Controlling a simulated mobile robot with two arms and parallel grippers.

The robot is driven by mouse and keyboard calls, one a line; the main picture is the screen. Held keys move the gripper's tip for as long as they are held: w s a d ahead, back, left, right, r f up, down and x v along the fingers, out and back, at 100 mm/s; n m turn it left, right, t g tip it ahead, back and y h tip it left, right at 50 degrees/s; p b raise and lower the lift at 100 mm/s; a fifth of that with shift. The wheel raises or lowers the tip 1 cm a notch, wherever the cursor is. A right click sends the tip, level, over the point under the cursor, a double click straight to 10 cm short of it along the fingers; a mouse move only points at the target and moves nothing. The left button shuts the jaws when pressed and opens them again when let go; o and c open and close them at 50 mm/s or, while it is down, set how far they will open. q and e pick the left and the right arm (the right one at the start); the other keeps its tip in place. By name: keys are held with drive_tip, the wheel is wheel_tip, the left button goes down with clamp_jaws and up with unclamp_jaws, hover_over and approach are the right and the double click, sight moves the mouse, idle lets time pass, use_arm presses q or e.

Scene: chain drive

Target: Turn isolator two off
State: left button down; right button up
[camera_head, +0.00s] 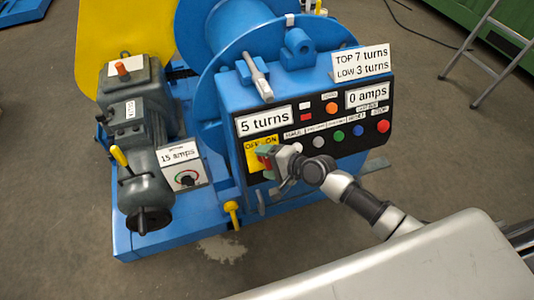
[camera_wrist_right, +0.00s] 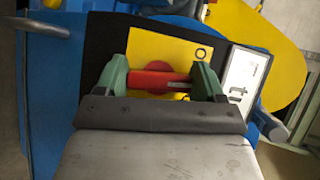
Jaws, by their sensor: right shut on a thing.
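The isolator (camera_head: 253,161) is a yellow plate marked OFF and ON at the left end of the black control panel. Its number is not readable. In the right wrist view the yellow plate (camera_wrist_right: 165,47) carries a red handle (camera_wrist_right: 152,82), which lies across the picture between the green fingers. My right gripper (camera_head: 268,156) is at this plate and shut on the red handle; it also shows in the right wrist view (camera_wrist_right: 163,80). In the head view the gripper hides most of the handle. My left gripper is not in view.
The panel (camera_head: 345,150) has several coloured buttons right of the isolator and signs reading "5 turns" (camera_head: 264,121) and "0 amps" (camera_head: 367,96). A grey motor (camera_head: 130,85) and a dial under a "15 amps" sign (camera_head: 178,155) stand left. A ladder (camera_head: 485,50) stands back right.

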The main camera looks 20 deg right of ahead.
drive_tip(key=n+g+h+p, duration=0.1)
drive_tip(key=n+p, duration=0.1)
drive_tip(key=p, duration=0.1)
drive_tip(key=n+g+h+p, duration=0.1)
drive_tip(key=n+p, duration=0.1)
drive_tip(key=p, duration=0.1)
drive_tip(key=shift+r, duration=0.2)
drive_tip(key=shift+s+f+n+g+h+p, duration=0.15)
drive_tip(key=shift+n+g+h+p, duration=0.25)
drive_tip(key=shift+n+p, duration=0.65)
drive_tip(key=shift+f+p, duration=0.1)
drive_tip(key=shift+p, duration=0.25)
drive_tip(key=shift+f, duration=0.1)
drive_tip(key=o, duration=0.9)
drive_tip(key=shift+o, duration=0.2)
drive_tip(key=p+v, duration=0.1)
drive_tip(key=v, duration=1)
